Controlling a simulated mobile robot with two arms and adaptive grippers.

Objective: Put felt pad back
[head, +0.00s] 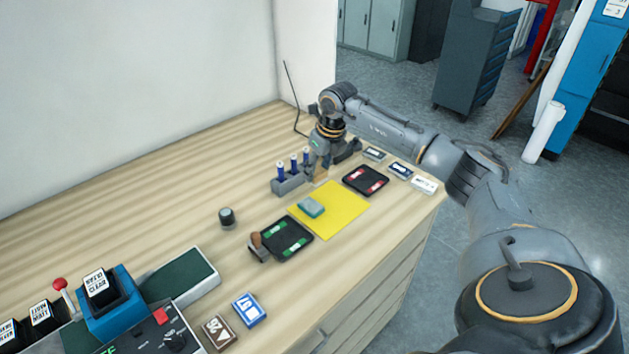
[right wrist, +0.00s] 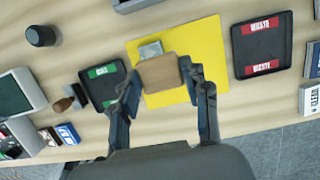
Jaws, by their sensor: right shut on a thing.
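A tan, square felt pad (right wrist: 160,72) is held between the fingers of my right gripper (right wrist: 160,80) in the right wrist view. In the head view my right gripper (head: 319,166) points down near the back edge of a yellow sheet (head: 341,206), with a bit of the tan pad (head: 321,177) showing under it. The pad seems to be above the sheet; the exact gap cannot be told. A teal block (head: 311,207) lies on the sheet and shows partly behind the pad in the right wrist view (right wrist: 150,48). My left gripper is not in view.
A black tray with green labels (head: 287,238) and a wooden-handled tool (head: 257,243) lie left of the sheet. A black tray with red labels (head: 366,180) lies right. A grey holder with blue-capped bottles (head: 288,184) stands behind. A dark cylinder (head: 227,217) stands on bare wood.

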